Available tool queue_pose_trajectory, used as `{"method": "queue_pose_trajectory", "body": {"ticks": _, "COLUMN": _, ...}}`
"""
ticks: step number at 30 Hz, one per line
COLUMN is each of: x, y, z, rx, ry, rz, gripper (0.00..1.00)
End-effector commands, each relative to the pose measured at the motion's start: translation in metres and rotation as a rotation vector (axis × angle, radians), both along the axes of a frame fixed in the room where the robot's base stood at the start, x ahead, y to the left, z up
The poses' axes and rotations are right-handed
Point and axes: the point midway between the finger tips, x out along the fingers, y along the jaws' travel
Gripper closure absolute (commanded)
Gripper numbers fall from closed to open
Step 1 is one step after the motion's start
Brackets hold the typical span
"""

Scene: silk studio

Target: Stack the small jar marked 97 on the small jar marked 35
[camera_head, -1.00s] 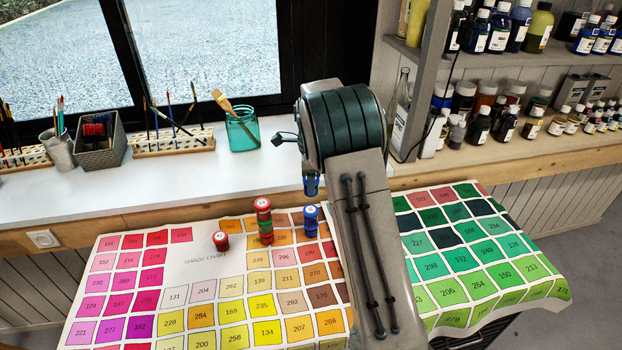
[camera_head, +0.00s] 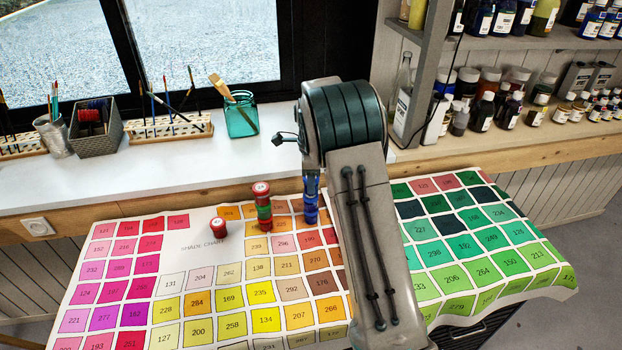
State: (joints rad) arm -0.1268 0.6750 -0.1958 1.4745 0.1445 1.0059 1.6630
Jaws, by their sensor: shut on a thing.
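A blue small jar (camera_head: 311,198) is held upright in my gripper (camera_head: 311,186), which is shut on it. The held jar is directly over another blue small jar (camera_head: 311,217) standing on the shade chart. The two look in line and in contact or nearly so; I cannot tell which. The numbers on both jars are too small to read. My arm covers the area just right of them.
A stack of red and green jars (camera_head: 263,207) stands close left of the blue jars. A single red jar (camera_head: 219,228) stands farther left. The shade chart (camera_head: 200,252) covers the table; its front left is clear. A teal glass (camera_head: 241,119) stands on the sill behind.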

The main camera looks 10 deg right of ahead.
Motion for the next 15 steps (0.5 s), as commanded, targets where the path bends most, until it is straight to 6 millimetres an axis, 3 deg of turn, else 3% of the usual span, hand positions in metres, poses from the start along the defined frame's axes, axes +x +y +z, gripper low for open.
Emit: {"method": "queue_pose_trajectory", "body": {"ticks": 15, "x": 0.0000, "y": 0.0001, "z": -0.0104, "rx": 0.000, "ry": 0.000, "rz": 0.001, "gripper": 0.83}}
